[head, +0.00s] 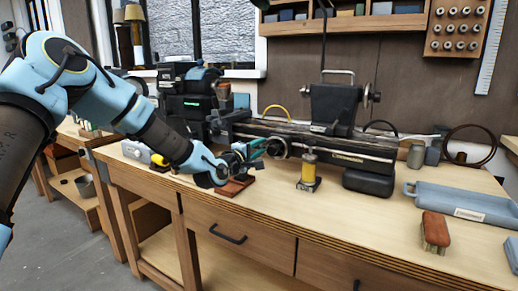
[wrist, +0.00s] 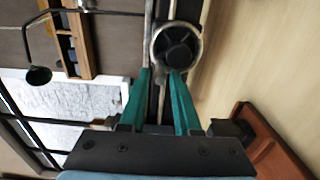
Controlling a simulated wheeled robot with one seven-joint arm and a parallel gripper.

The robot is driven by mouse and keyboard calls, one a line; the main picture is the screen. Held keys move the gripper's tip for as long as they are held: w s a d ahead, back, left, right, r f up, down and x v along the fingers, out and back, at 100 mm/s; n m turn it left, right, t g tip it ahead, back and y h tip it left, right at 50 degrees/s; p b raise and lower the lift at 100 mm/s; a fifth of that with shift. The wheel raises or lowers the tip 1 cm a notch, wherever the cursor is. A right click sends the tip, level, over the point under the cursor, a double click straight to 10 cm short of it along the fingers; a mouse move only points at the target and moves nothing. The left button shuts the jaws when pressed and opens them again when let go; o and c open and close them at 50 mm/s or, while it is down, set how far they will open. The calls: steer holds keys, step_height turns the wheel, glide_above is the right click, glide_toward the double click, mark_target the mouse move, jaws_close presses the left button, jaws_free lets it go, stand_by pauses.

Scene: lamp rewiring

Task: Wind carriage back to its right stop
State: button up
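A dark lathe with a long bed (head: 330,143) stands on the wooden bench. A round handwheel (head: 276,148) with a pale rim and dark hub sits low at the front of the bed, towards its left end; I cannot clearly make out the carriage body. My gripper (head: 259,146) is just left of this wheel. In the wrist view my gripper (wrist: 160,74) has two green fingers spread apart with nothing held between them. The handwheel (wrist: 177,45) lies just beyond the fingertips, offset to the right. I cannot tell whether the right fingertip touches its rim.
A dark block with its own side wheel (head: 335,105) stands on the bed. A red-brown board (head: 237,186) lies below my gripper. A brush (head: 435,231) and a blue-grey tray (head: 465,200) are at the right.

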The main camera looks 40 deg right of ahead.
jaws_close()
steer(key=shift+s, duration=0.1)
